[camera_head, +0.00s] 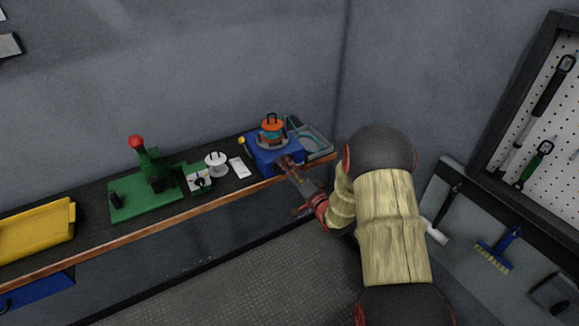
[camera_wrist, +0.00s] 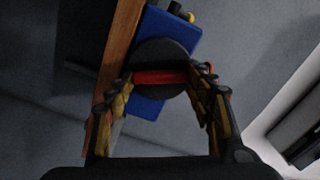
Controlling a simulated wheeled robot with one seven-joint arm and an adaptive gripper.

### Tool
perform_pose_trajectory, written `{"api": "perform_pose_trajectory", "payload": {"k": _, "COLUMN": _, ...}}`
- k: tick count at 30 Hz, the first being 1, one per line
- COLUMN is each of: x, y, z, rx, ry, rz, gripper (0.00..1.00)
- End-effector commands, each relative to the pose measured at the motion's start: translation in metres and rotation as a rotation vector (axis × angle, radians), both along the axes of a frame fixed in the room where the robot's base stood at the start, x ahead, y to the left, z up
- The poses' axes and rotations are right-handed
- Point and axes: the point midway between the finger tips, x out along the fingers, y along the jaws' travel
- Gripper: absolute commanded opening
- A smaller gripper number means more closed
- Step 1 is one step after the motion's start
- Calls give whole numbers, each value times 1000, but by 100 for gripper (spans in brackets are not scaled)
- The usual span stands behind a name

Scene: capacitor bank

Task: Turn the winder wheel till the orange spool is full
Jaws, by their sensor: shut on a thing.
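The blue winder (camera_head: 262,152) stands at the right end of the bench, with the orange spool (camera_head: 271,125) on top of it. How much is wound on the spool is too small to tell. In the wrist view, the winder's dark round wheel (camera_wrist: 163,50) faces me, with a red bar-like handle (camera_wrist: 160,77) across it. My gripper (camera_wrist: 167,78) has a finger at each end of the red handle and is shut on it. In the head view my gripper (camera_head: 289,166) is at the winder's front, over the bench edge, and the wheel is hidden behind it.
A grey tray (camera_head: 318,143) sits right of the winder. To the left are a white spool (camera_head: 216,163), a green press (camera_head: 147,185) with a red knob and a yellow tray (camera_head: 37,228). A wall rack with tools (camera_head: 495,249) is at right. Floor before the bench is clear.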

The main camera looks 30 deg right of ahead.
Motion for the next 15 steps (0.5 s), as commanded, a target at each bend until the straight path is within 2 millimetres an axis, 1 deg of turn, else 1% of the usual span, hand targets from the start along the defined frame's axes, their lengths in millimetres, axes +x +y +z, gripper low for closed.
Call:
{"api": "perform_pose_trajectory", "payload": {"k": 6, "x": 0, "y": -1, "z": 1, "rx": 184, "ry": 6, "rz": -2, "gripper": 27}}
{"api": "perform_pose_trajectory", "payload": {"k": 15, "x": 0, "y": -1, "z": -1, "rx": 367, "ry": 14, "rz": -3, "gripper": 27}}
